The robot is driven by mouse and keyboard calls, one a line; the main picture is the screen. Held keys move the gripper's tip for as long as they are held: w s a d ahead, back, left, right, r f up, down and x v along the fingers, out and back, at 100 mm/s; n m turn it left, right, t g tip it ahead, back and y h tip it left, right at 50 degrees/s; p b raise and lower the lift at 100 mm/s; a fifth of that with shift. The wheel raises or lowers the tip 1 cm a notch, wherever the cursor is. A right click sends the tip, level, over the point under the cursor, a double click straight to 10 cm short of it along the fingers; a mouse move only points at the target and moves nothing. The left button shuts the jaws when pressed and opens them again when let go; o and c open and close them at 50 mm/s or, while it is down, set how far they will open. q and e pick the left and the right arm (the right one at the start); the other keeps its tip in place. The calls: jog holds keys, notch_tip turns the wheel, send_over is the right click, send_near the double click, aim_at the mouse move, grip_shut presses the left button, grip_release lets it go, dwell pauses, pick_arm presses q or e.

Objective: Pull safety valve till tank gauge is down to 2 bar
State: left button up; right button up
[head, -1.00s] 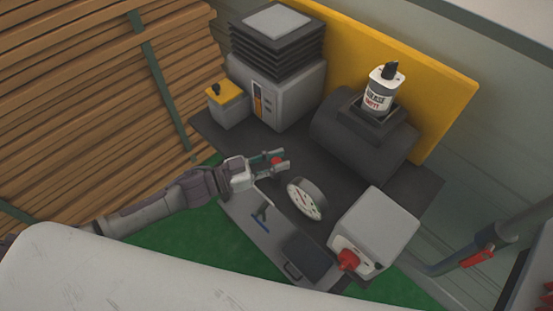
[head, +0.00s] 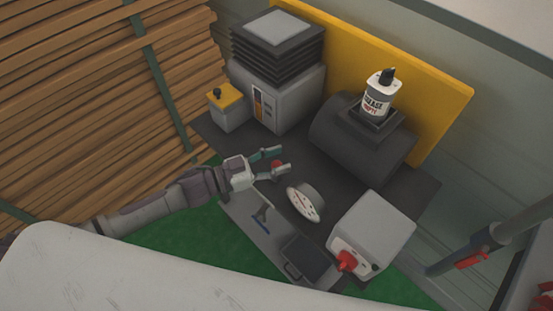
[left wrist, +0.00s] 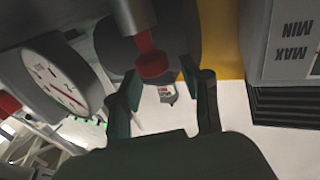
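The red safety valve knob (head: 277,164) sits on the compressor's dark base behind the gauge. It also shows in the left wrist view (left wrist: 152,63), at the end of a grey stem. My left gripper (head: 284,161) is open, with its fingers on either side of the knob; I see no clear grip on it. The round white tank gauge (head: 300,204) stands just right of the gripper and shows at the left of the left wrist view (left wrist: 52,78). Its reading is too small to tell. The dark tank (head: 362,142) lies behind. My right gripper is out of view.
A grey box with a red switch (head: 372,232) stands right of the gauge. A grey motor block (head: 290,98) and a small yellow-topped box (head: 226,106) stand behind. A bottle (head: 380,96) sits on the tank. A white mattress-like surface (head: 150,275) fills the front.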

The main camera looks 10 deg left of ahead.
pick_arm(q)
jog(key=v, duration=1.2)
dwell(0.5)
jog(key=w+a+f+n+t+y, duration=0.1)
jog(key=a+f+n+y, duration=0.3)
jog(key=f, duration=0.7)
jog(key=w+a+f+n+t+y, duration=0.1)
jog(key=a+f+n+y, duration=0.1)
jog(key=a+f+y, duration=0.6)
jog(key=s+f+n+g, duration=0.15)
jog(key=s+f, duration=0.45)
jog(key=f, duration=0.6)
jog(key=s+d+f+g+y, duration=0.1)
jog(key=s+d+f+g, duration=0.1)
jog(key=s+f, duration=0.3)
jog(key=s+d+f+n+g+y, duration=0.1)
jog(key=s+d+f+g, duration=0.2)
jog(key=s, duration=1.1)
jog(key=s+d+f+g+y, duration=0.1)
jog(key=s+d+f+g, duration=0.2)
jog(key=s+f, duration=0.5)
jog(key=shift+s+g, duration=0.75)
jog(key=shift+s, duration=0.25)
